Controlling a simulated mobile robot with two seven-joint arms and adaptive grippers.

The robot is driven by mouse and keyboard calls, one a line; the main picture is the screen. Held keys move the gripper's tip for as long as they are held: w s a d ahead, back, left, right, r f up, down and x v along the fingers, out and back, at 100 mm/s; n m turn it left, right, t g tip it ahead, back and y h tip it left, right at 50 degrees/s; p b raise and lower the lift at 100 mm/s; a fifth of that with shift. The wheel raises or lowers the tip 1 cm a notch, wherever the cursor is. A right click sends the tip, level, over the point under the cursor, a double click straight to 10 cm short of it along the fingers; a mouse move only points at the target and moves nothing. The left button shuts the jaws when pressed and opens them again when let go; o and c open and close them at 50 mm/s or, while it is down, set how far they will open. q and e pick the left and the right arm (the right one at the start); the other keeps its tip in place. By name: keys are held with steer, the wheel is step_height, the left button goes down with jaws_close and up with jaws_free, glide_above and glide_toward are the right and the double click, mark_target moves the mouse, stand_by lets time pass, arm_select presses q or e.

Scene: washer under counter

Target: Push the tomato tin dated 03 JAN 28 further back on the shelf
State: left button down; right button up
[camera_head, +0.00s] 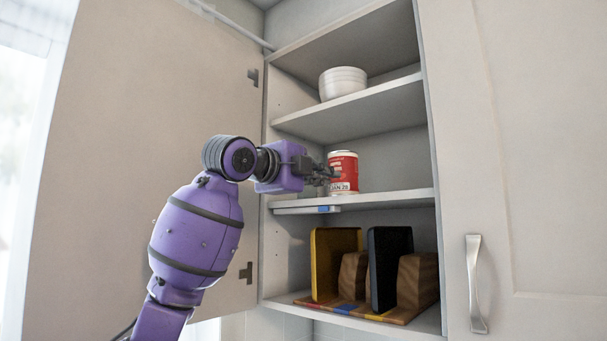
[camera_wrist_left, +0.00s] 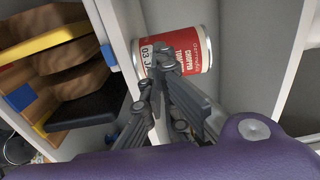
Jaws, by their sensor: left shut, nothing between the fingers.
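The tomato tin (camera_head: 345,165), red and white, stands upright on the middle shelf (camera_head: 390,199) of the open cabinet. Part of its date, "JAN 28", reads in the head view. In the left wrist view the tin (camera_wrist_left: 193,45) shows "CHOPPED TOM..." and "03 JA...", the rest covered by my fingers. My left gripper (camera_head: 329,173) is shut and empty, with its fingertips (camera_wrist_left: 160,72) at the tin's label side. I cannot tell whether they touch it. My right gripper is not in view.
White bowls (camera_head: 342,82) stand on the shelf above. The open cabinet door (camera_head: 150,110) is at left. The shelf right of the tin looks clear.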

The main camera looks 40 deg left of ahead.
arm_select(q)
steer(key=shift+w+d+r, duration=0.1)
steer(key=shift+w, duration=1.1)
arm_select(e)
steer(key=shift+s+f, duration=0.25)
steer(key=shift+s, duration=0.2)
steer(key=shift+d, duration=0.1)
